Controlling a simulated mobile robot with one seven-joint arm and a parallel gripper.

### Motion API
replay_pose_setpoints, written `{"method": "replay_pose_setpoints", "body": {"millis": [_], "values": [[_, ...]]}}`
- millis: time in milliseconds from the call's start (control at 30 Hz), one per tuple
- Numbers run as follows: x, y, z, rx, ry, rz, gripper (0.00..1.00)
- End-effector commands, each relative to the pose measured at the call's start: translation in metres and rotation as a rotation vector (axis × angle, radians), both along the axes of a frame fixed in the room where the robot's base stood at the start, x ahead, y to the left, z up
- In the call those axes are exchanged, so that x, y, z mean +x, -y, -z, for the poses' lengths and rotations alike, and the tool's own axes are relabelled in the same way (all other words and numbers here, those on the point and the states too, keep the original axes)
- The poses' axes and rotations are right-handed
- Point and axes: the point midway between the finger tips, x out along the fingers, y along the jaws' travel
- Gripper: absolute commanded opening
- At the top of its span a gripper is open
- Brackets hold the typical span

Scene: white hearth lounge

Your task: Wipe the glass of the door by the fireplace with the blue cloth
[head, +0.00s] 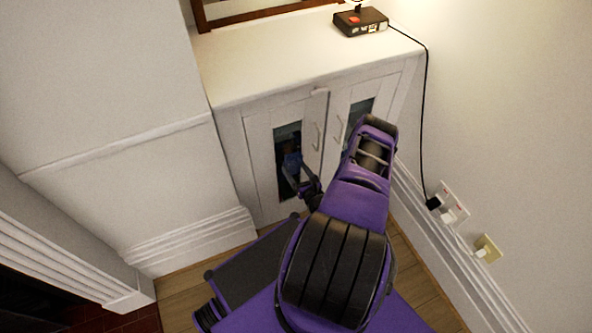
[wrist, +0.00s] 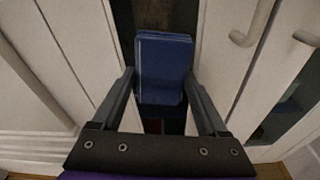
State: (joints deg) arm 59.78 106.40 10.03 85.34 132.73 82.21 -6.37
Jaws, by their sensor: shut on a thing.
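A low white cabinet has a left door (head: 260,145) with a narrow dark glass pane (head: 281,136), on the side nearer the fireplace. My gripper (head: 293,172) is at this pane. It is shut on a folded blue cloth (head: 291,159), which lies over the middle of the glass. In the wrist view the cloth (wrist: 162,68) sits between the two fingers of my gripper (wrist: 160,88), with its flat face in front of the dark pane (wrist: 175,18). I cannot tell whether the cloth touches the glass. My arm hides part of the right door.
The right door (head: 337,130) has its own pane and handle. A dark box (head: 360,21) stands on the cabinet top (head: 290,60), its black cable running down to wall sockets (head: 453,204). The fireplace edge (head: 60,250) is at lower left. Wooden floor (head: 180,290) shows in front.

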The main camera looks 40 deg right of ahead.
Motion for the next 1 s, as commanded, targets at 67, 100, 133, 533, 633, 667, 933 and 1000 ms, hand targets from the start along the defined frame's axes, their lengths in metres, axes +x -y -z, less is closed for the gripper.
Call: {"method": "replay_pose_setpoints", "body": {"millis": [67, 100, 133, 533, 633, 667, 933, 1000], "values": [[0.002, 0.000, 0.000, 0.000, 0.001, 0.000, 0.32], [0.003, 0.001, 0.000, 0.000, 0.001, 0.000, 0.32], [0.003, 0.001, 0.000, 0.000, 0.001, 0.000, 0.32], [0.011, 0.002, 0.000, 0.000, -0.001, -0.001, 0.32], [0.013, 0.003, 0.000, 0.000, 0.000, -0.001, 0.32], [0.013, 0.003, 0.000, 0.000, 0.000, 0.000, 0.32], [0.015, 0.004, -0.003, 0.000, 0.000, 0.000, 0.32], [0.015, 0.004, -0.008, 0.001, 0.000, 0.000, 0.32]]}}
